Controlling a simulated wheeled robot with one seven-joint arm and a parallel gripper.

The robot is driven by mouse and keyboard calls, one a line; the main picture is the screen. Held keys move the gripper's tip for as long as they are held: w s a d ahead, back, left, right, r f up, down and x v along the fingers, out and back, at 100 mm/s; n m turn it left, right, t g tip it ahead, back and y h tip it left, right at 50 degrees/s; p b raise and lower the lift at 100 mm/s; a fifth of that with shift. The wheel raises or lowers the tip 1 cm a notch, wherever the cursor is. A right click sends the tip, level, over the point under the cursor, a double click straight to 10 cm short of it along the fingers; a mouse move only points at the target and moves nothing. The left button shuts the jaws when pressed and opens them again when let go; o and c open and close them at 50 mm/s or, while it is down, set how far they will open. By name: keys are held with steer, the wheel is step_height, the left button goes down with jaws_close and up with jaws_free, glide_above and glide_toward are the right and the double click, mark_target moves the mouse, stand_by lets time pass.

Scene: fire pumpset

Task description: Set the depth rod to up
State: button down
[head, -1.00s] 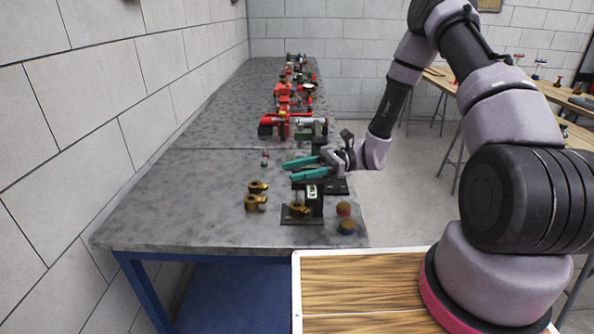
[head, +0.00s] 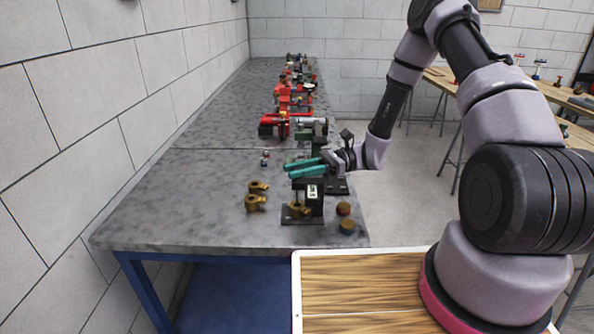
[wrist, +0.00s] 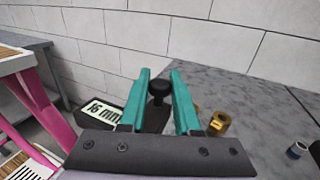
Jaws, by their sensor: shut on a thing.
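My gripper (head: 303,167) has teal fingers and sits just above the dark gauge stand on the near bench. In the wrist view my gripper (wrist: 160,75) is shut on a black round knob (wrist: 159,88), which appears to be the top of the depth rod. The knob lies between the two fingers, and the rod below it is mostly hidden. A display (wrist: 103,112) reading 16 mm is beside it, on the left in the wrist view. The same display (head: 312,191) shows in the head view on the front of the stand.
Red pump parts (head: 284,124) fill the bench behind. The bench's left side (head: 170,210) is clear.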

steer(key=shift+w, duration=0.1)
stand_by(0.7)
steer(key=shift+r, duration=2.5)
steer(key=c, duration=0.6)
jaws_free()
steer(key=v, duration=1.1)
